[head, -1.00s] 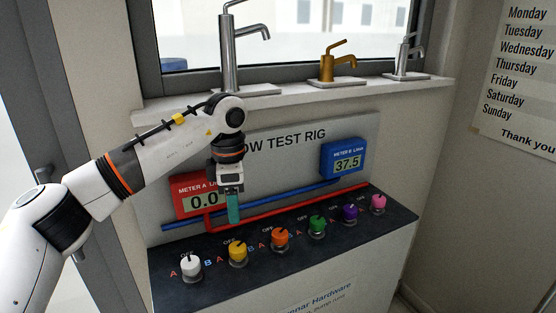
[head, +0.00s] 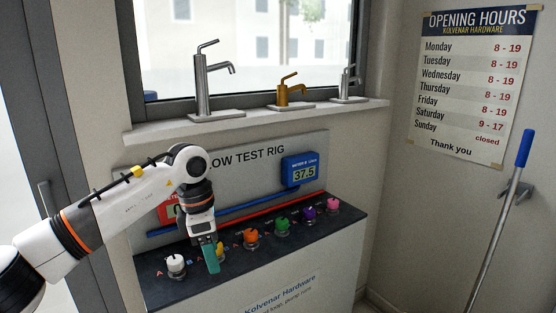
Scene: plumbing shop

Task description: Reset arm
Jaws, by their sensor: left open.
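My left arm comes in from the left in the head view. Its gripper (head: 211,258) points down over the front of the test rig panel (head: 316,147), with teal fingertips close to the yellow knob (head: 221,250) and partly covering it. I cannot tell whether they touch it. The gripper is open, and I see nothing held in it. A white knob (head: 176,264) stands to its left and an orange knob (head: 251,237) to its right. My right gripper is out of view.
Green (head: 282,224), purple (head: 309,214) and pink (head: 333,204) knobs continue right. The blue meter (head: 300,171) reads 37.5; the red meter (head: 167,211) is mostly hidden. Taps stand on the sill (head: 260,118). A blue-handled pole (head: 525,150) leans at the right wall.

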